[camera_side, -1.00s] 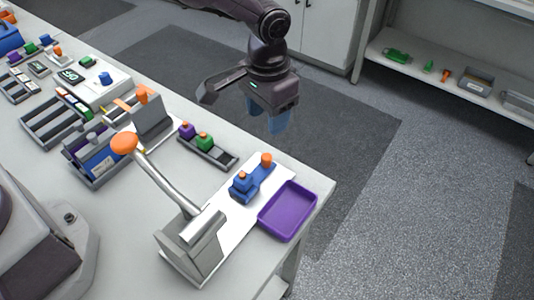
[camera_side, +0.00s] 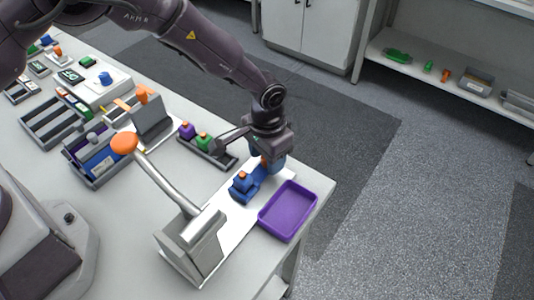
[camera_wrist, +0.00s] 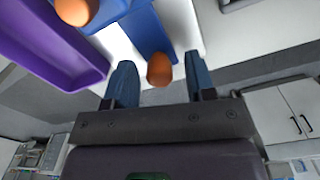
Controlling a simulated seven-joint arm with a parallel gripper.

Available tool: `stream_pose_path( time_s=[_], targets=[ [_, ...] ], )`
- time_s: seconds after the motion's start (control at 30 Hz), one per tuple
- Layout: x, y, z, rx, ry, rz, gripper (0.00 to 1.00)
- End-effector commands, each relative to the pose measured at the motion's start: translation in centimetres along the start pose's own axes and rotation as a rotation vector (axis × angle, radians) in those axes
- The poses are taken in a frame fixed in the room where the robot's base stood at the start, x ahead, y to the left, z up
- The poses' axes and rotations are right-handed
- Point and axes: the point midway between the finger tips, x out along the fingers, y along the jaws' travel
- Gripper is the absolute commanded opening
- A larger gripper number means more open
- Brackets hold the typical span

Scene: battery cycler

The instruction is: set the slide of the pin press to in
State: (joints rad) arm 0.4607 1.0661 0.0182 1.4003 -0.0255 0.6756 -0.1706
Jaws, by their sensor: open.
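The pin press has a grey body (camera_side: 192,245), a long lever with an orange ball (camera_side: 123,142), and a white base plate (camera_side: 228,218). Its blue slide (camera_side: 258,179) lies on the plate, with a blue block (camera_side: 243,186) at its inner part and an orange knob (camera_side: 265,162) at its outer end. My gripper (camera_side: 269,163) is at the outer end of the slide. In the wrist view, its blue fingers are apart, with the orange knob (camera_wrist: 159,69) between them. I cannot tell whether either finger touches the knob. The blue slide (camera_wrist: 144,30) runs upward from it.
A purple tray (camera_side: 288,211) stands beside the plate at the table corner. A dark rack (camera_side: 222,158) with purple and green pieces lies close to my gripper on the other side. Other bins and fixtures fill the table's far left. The table edge is just beyond the slide's outer end.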

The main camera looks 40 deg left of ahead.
Motion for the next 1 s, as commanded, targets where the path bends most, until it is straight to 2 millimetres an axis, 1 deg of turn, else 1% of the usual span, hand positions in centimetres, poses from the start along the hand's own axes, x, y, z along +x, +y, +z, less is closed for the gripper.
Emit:
stream_pose_path(
  time_s=[0.03,0.07,0.1,0.17,0.2,0.23,0.27,0.47,0.57,0.67,0.9,1.0],
  targets=[
    [0.0,0.0,0.0,0.0,0.0,0.0,0.5],
    [0.0,0.0,0.0,0.0,0.0,0.0,0.43],
    [0.0,0.0,0.0,0.0,0.0,0.0,0.34],
    [0.0,0.0,0.0,0.0,0.0,0.0,0.2],
    [0.0,0.0,0.0,0.0,0.0,0.0,0.11],
    [-0.1,0.0,0.0,0.0,0.0,0.0,0.04],
    [-0.1,0.0,0.0,0.0,0.0,0.0,0.0],
    [-0.1,0.1,0.3,0.001,-0.001,0.0,0.0],
    [-0.1,0.5,1.5,0.004,-0.002,0.0,0.0],
    [-0.1,1.1,3.5,0.004,-0.002,0.0,0.0],
    [-0.1,2.5,8.9,0.005,-0.004,0.0,0.0],
    [-0.1,3.1,10.9,0.005,-0.002,0.001,0.0]
  ],
)
